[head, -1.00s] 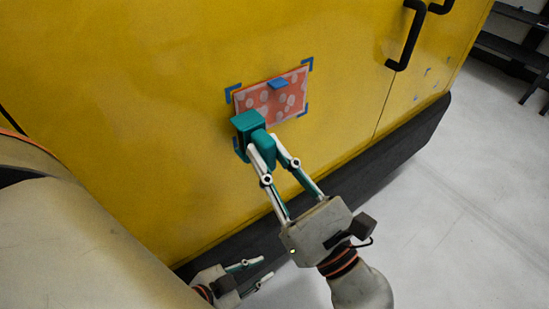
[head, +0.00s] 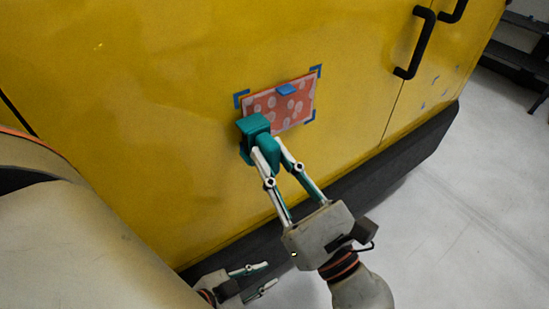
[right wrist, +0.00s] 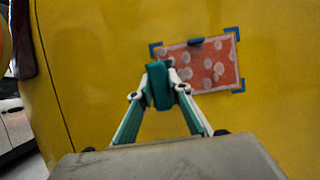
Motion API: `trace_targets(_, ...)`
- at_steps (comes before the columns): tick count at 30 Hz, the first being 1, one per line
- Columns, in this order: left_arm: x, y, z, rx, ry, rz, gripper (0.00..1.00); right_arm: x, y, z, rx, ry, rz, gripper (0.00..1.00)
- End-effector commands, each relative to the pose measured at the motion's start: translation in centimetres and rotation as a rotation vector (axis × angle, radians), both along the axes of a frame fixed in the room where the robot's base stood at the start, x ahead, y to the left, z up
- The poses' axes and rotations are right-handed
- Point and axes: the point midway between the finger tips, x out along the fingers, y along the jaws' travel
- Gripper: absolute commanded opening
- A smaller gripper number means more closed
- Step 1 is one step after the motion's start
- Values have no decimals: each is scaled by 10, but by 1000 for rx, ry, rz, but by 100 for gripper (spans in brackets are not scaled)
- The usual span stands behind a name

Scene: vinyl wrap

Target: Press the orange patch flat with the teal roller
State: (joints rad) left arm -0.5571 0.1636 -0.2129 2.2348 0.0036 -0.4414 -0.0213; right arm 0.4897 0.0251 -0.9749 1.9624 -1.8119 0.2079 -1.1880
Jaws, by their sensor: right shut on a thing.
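The orange patch (head: 298,104) with pale spots is on the yellow panel, inside blue corner marks, with a blue tab at its top edge. It also shows in the right wrist view (right wrist: 208,66). The teal roller (head: 254,127) is at the patch's lower left corner and covers part of it. I cannot tell whether it touches the patch. My right gripper (head: 268,152) is shut on the roller's handle (right wrist: 159,88). My left gripper (head: 262,278) is low in the head view, away from the patch, with its fingers apart and nothing between them.
The yellow vehicle side (head: 170,120) fills most of the view. Black door handles (head: 415,45) stick out to the upper right of the patch. A dark sill (head: 425,135) runs along the bottom. The grey floor (head: 470,210) at right is clear, with dark shelves (head: 525,50) behind.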

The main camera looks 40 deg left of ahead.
Motion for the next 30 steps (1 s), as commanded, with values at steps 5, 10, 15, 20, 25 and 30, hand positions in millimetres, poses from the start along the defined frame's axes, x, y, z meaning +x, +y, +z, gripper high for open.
trace_targets(5,0,0,0,0,0,0,24,1,3,1,1,0,0,0)
trace_targets(10,0,0,0,0,0,0,24,2,5,1,1,-1,0,0)
trace_targets(15,-1,0,-2,0,4,0,24,6,3,0,1,-1,0,0)
trace_targets(20,-4,0,-6,0,12,0,24,15,-1,0,-1,-2,-1,0)
trace_targets(25,-5,0,-8,0,16,0,24,22,-4,1,1,-1,0,0)
trace_targets(30,-5,0,-8,0,15,0,24,22,-4,1,1,-1,0,0)
